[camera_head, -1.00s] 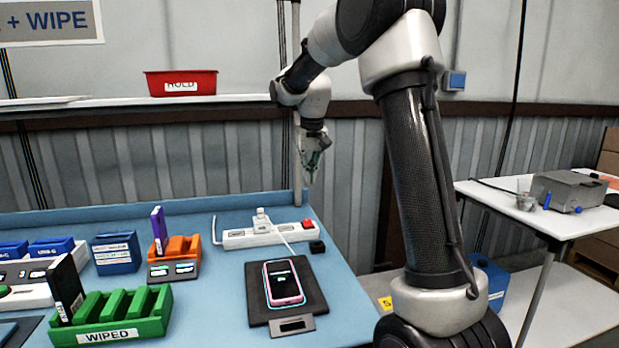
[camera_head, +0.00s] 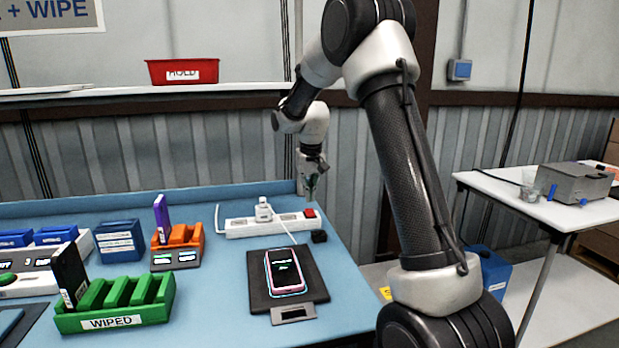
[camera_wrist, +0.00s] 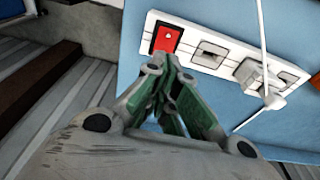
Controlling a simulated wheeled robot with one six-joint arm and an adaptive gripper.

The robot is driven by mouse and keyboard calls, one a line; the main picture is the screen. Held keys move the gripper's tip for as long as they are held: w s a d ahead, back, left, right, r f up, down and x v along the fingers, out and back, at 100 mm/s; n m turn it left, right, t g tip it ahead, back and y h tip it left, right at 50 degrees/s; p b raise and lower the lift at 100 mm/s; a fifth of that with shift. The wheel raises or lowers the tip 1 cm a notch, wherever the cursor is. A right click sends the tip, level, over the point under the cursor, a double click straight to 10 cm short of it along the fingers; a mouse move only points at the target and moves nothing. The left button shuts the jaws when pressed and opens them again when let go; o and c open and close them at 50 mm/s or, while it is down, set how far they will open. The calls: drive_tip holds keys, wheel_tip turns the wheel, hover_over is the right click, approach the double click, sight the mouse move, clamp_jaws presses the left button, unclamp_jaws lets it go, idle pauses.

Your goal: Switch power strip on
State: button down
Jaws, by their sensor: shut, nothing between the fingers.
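A white power strip (camera_head: 240,228) lies near the back right of the blue bench, with a white plug (camera_head: 263,211) standing in it. Its red rocker switch (camera_head: 310,213) is at the right end. In the wrist view the red switch (camera_wrist: 165,39) shows a small light mark, and empty sockets lie to its right. My gripper (camera_head: 310,194) is shut and empty, pointing down just above the switch end. In the wrist view the closed fingertips (camera_wrist: 166,62) appear just below the switch. I cannot tell whether they touch it.
A phone (camera_head: 285,271) lies on a dark pad in front of the strip. A green WIPED rack (camera_head: 115,303) and an orange dock (camera_head: 179,240) stand left. A red HOLD bin (camera_head: 183,71) is on the shelf.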

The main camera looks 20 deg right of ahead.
sight(309, 210)
drive_tip(key=shift+w+f, duration=0.15)
drive_tip(key=shift+f, duration=0.7)
drive_tip(key=shift+w+f, duration=0.15)
drive_tip(key=shift+f, duration=0.65)
drive_tip(key=shift+w+d+f, duration=0.1)
drive_tip(key=shift+f, duration=0.3)
drive_tip(key=shift+s, duration=0.2)
drive_tip(key=shift+s+r, duration=0.3)
drive_tip(key=shift+s, duration=0.25)
